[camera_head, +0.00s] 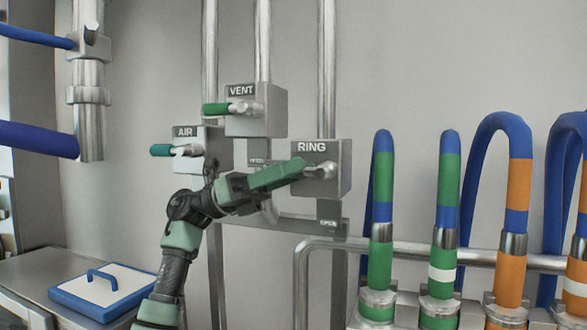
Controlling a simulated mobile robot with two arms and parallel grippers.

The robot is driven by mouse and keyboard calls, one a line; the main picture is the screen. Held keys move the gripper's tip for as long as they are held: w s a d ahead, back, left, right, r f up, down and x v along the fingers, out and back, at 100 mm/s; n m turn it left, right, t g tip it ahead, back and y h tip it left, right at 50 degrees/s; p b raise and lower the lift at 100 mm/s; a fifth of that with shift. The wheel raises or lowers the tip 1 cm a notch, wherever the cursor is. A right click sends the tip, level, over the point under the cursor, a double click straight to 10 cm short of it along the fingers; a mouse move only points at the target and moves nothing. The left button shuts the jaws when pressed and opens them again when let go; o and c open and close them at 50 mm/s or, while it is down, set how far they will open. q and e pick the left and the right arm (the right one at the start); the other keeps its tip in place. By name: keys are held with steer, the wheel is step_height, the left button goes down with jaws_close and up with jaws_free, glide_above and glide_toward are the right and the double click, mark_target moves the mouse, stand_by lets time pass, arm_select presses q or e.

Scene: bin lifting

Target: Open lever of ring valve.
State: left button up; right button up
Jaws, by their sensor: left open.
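The ring valve (338,180) is a grey box marked RING on the back wall, with a metal pivot on its front. Its green-handled lever (297,166) points left from the pivot. My left gripper (284,175) is open and reaches up from below left to the lever's handle. Its fingers overlap the handle in the picture, hiding most of it; I cannot tell whether they touch it. My right gripper is not in view.
The VENT valve (262,112) and AIR valve (212,150) sit above and left, their green levers pointing left. Blue, green and orange hoses (450,190) stand at the right near a metal rail (470,256). A blue-edged lid (104,291) lies at the lower left.

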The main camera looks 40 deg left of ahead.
arm_select(q)
jaws_close()
stand_by(1.3)
